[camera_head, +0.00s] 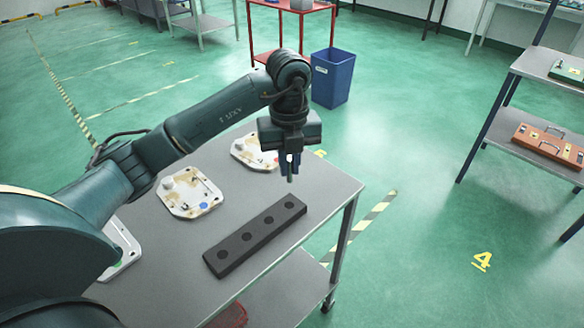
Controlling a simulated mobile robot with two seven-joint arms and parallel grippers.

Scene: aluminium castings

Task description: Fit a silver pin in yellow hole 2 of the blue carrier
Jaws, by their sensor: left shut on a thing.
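My left gripper (289,160) points down above the far right part of the grey table and is shut on a thin grey pin (290,178), which hangs upright below the fingers. A white plate-like carrier with a blue mark (190,194) lies on the table, left of the gripper. It has tan patches and a raised knob; its holes and any numbers are too small to read. A dark bar (255,236) with several round holes in a row lies in front of the gripper. My right gripper is not in view.
A second white plate (247,151) lies just behind and left of the gripper. A third (122,250), with a green mark, is partly hidden by my left arm. The table's (180,262) right edge is close to the bar. A blue bin (332,78) stands on the floor beyond.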

